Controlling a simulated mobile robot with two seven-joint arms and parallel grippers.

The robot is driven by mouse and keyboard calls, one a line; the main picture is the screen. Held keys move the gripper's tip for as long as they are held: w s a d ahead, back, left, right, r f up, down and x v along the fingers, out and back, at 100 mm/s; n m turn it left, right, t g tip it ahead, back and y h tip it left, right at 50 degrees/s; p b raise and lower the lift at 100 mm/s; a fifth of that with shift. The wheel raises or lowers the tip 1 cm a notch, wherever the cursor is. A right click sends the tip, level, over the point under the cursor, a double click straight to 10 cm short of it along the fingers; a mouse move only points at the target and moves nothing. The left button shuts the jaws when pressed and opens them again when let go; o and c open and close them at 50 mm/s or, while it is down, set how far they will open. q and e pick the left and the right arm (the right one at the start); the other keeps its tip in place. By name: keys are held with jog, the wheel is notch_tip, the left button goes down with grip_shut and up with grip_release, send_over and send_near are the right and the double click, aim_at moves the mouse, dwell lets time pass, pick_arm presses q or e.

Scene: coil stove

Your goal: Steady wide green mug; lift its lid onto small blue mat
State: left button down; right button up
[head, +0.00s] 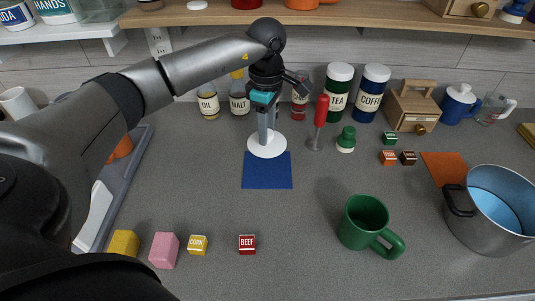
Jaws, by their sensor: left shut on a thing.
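The wide green mug (362,224) stands upright at the front right of the counter with its handle toward the lower right. Its top is open and its green inside shows. My left gripper (267,128) points down and is shut on the white round lid (267,148); its grip point on the lid is hard to make out. The lid overlaps the back edge of the small blue mat (267,174) in the picture. I cannot tell whether it touches the mat or hovers. My right gripper is not in view.
A steel pot (487,225) stands right of the mug. Several small blocks, including a beef cube (247,244), lie at the front left. The counter between mat and mug is clear.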

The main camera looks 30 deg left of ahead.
pick_arm(q)
notch_tip(320, 180, down, 5)
jog(key=shift+f, duration=0.15)
notch_tip(320, 180, down, 3)
jog(key=shift+f, duration=0.15)
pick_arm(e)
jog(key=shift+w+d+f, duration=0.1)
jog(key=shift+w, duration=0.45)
pick_arm(q)
jog(key=shift+f+b, duration=0.2)
jog(key=shift+b, duration=0.1)
jog(key=shift+c, duration=2.4)
grip_release()
jog(key=shift+r, duration=0.1)
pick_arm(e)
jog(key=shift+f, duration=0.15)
